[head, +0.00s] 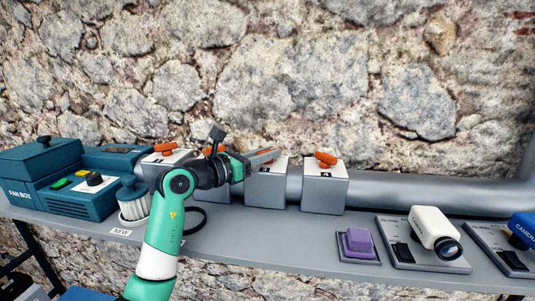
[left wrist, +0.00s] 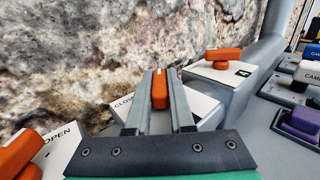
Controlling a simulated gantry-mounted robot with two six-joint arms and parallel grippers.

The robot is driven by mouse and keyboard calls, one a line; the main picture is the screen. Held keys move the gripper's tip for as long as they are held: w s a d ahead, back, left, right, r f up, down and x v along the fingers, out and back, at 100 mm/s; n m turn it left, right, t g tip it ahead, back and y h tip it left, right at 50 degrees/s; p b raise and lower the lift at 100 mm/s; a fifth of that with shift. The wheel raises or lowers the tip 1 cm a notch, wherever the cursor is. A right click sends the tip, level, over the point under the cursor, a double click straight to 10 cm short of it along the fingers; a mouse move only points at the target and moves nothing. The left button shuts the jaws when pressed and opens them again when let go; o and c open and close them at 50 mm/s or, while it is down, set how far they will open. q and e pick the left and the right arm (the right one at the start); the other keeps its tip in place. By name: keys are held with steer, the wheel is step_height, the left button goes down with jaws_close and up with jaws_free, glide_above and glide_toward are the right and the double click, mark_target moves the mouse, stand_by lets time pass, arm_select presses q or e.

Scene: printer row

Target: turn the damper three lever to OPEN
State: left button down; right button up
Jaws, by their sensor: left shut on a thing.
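A row of grey damper boxes with orange levers stands along a pipe. My left gripper (head: 264,156) is at the box second from the right, taken as damper three (head: 267,186). Its fingers (left wrist: 160,78) are shut on that box's orange lever (left wrist: 160,92), one finger on each side. The lever lies lengthwise between the fingers. The word CLOSED shows on the box top (left wrist: 122,104) left of the fingers; the right part of the top is partly hidden by the gripper. My right gripper is in neither view.
The rightmost damper box (head: 324,188) has its own orange lever (head: 325,158). Another lever (left wrist: 18,154) is at the lower left in the wrist view, beside the word OPEN. A purple block (head: 358,240) and a white camera (head: 434,230) are on the shelf. A stone wall rises behind.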

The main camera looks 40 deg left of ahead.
arm_select(q)
steer(key=shift+m+h, duration=0.6)
steer(key=shift+h, duration=0.3)
steer(key=c, duration=0.8)
jaws_free()
steer(key=b+v, duration=0.4)
steer(key=v, duration=0.7)
steer(key=shift+s+r, duration=0.15)
steer(key=shift+s, duration=0.2)
